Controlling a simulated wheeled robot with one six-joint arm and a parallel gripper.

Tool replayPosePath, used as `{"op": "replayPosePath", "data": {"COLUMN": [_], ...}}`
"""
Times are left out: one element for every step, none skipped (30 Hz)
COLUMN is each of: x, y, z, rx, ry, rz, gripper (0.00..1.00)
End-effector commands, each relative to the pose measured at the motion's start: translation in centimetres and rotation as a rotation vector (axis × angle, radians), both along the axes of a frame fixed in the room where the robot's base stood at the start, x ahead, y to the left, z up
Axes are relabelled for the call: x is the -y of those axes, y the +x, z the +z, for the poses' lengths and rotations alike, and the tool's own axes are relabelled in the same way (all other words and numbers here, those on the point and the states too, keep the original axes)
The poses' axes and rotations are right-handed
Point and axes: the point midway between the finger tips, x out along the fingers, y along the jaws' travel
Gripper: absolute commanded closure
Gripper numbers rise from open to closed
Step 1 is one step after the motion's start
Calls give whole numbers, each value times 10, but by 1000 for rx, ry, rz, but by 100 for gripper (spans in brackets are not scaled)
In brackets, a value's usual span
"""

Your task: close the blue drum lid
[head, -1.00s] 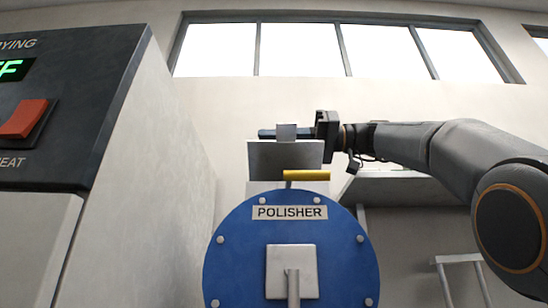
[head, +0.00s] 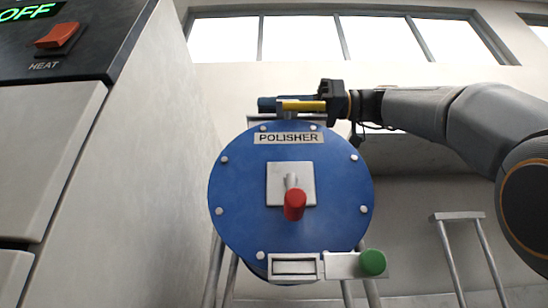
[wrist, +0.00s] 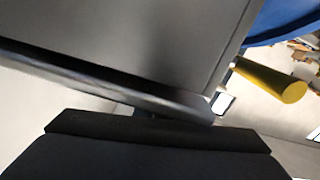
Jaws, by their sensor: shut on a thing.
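The blue drum (head: 330,175) faces me with its POLISHER label and round front plate. Only a thin grey edge of the lid (head: 324,117) seems to show there. In the wrist view a broad grey plate, seemingly the lid (wrist: 130,45), fills the upper left, and the yellow bar (wrist: 272,80) shows at the right, apart from my gripper.
A red knob (head: 295,204) sticks out of the drum's front, and a green knob (head: 372,262) is at its lower right. A tall cabinet with a red HEAT switch (head: 58,36) stands close on the left. A metal frame (head: 457,216) stands at the right.

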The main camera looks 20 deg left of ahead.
Motion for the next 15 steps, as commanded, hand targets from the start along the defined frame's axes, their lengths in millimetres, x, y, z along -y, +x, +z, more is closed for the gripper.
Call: {"op": "replayPosePath", "data": {"x": [0,0,1,1,1,1,1,1,1,1,1,1,1,1,1], "y": [-1,-1,-1,-1,-2,-2,-2,-2,-2,-2,-2,-2,-2,-2,-2], "z": [-4,-4,-5,-6,-6,-6,-7,-7,-7,-7,-7,-8,-8,-8,-8], "rx": [10,16,21,25,27,30,32,33,35,35,36,37,37,36,36], "ry": [1,3,4,5,7,6,7,7,6,6,6,6,5,4,3], "rz": [1,1,1,1,1,1,1,2,2,2,1,1,2,2,2], "gripper": [100,100,100,100,100,100,100,100,100,100,100,100,100,100,100]}}
